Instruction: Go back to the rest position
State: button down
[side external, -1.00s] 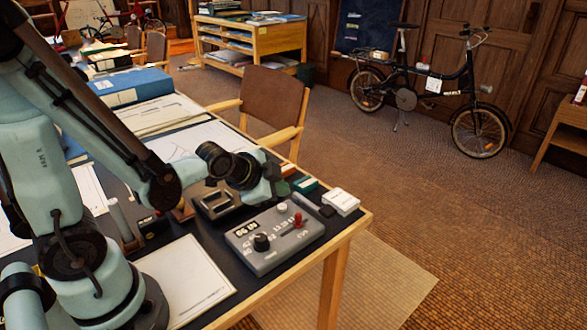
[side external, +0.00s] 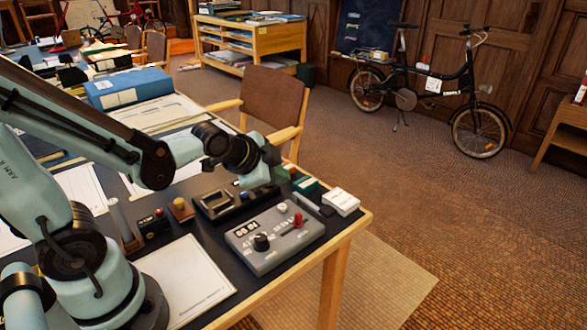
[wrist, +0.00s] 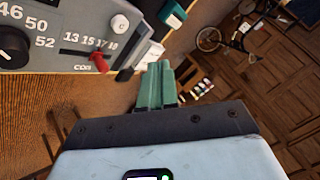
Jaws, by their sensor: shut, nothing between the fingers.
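My gripper (side external: 262,176) hangs above the desk in the side external view, above and behind the grey control box (side external: 275,240). In the wrist view its teal fingers (wrist: 158,85) are together with nothing between them. The control box, with a dark knob, a red lever and a small display, sits near the desk's front right corner. It also shows at the upper left of the wrist view (wrist: 70,58). The gripper is apart from it. In the side view the fingertips are small and partly hidden.
A brown chair (side external: 272,100) stands behind. The floor to the right is clear up to a bicycle (side external: 430,85).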

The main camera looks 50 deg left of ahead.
jog(key=s+d+r+n+g+h, duration=0.1)
jog(key=s+d+r+n+g, duration=0.1)
jog(key=s+r+n, duration=0.2)
jog(key=s+n, duration=0.3)
jog(key=shift+s+d+n, duration=0.3)
jog(key=shift+d+n, duration=0.05)
jog(key=shift+n, duration=0.05)
jog(key=w+a+r+g, duration=0.3)
jog(key=w+g, duration=0.1)
jog(key=w, duration=0.1)
jog(key=shift+r, duration=0.25)
jog(key=shift+f, duration=0.1)
dwell(0.4)
send_over(283, 206)
jog(key=f, duration=1.1)
jog(key=shift+s+f, duration=0.25)
jog(key=shift+s, duration=0.15)
jog(key=shift+f, duration=0.95)
